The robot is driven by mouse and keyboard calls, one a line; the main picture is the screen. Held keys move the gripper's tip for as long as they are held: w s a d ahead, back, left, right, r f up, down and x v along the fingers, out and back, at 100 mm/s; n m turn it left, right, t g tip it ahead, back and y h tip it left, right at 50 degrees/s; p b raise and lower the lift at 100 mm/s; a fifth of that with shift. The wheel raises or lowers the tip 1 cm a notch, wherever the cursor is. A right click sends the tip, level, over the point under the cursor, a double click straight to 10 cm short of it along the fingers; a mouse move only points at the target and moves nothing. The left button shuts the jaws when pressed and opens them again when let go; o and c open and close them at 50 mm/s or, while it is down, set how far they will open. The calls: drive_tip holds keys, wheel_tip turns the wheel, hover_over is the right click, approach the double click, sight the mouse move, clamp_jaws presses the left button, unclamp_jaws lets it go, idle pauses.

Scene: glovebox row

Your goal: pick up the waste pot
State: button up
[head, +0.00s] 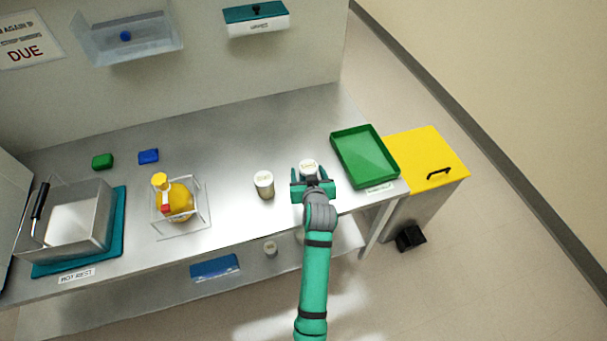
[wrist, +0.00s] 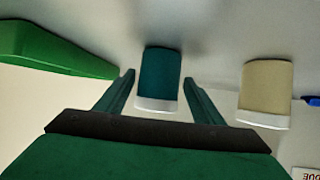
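A teal pot with a white lid (wrist: 160,78) stands upright between my gripper's fingers in the wrist view. In the head view its white top (head: 308,164) shows just beyond my gripper (head: 311,180). The fingers are open, one on each side of the pot, with a small gap visible. A cream pot with a white lid (head: 263,184) stands on the bench just left of my gripper; it also shows in the wrist view (wrist: 266,88). No label is readable, so I cannot tell which pot is the waste pot.
A green tray (head: 347,141) lies close to the right of my gripper, with a yellow-topped bin (head: 439,152) beyond it. A clear box with yellow contents (head: 204,188) stands to the left.

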drive_tip(key=c, duration=0.9)
drive_tip(key=shift+r, duration=0.15)
